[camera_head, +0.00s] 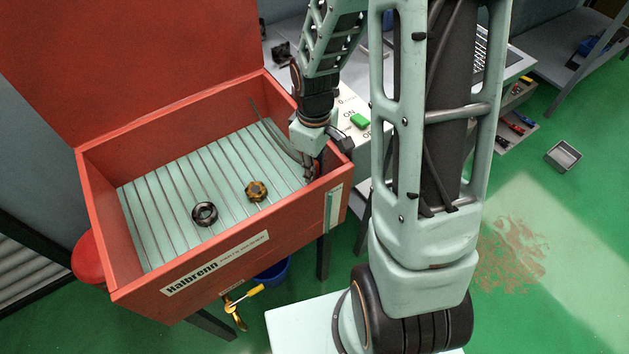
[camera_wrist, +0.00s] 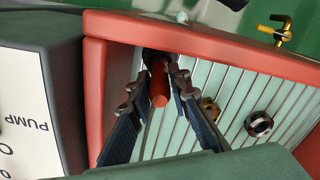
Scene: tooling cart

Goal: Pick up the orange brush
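The orange brush (camera_wrist: 159,84) shows in the wrist view as a short reddish-orange handle with a dark part beyond it. It is at the end of the red parts washer's basin, close by the wall. My gripper (camera_wrist: 161,66) reaches down there, one finger on each side of the brush. The fingers converge towards the tips, near the dark part. Whether they touch it is unclear. In the head view my gripper (camera_head: 313,172) is low inside the basin's right end, and the brush is mostly hidden there.
A dark ring (camera_head: 204,214) and a brass nut-like part (camera_head: 256,190) lie on the ribbed basin floor. The red basin wall (camera_head: 95,215) surrounds them. A thin dark hose (camera_head: 275,132) stands beside my gripper. A grey bench with a green button (camera_head: 360,121) adjoins the basin.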

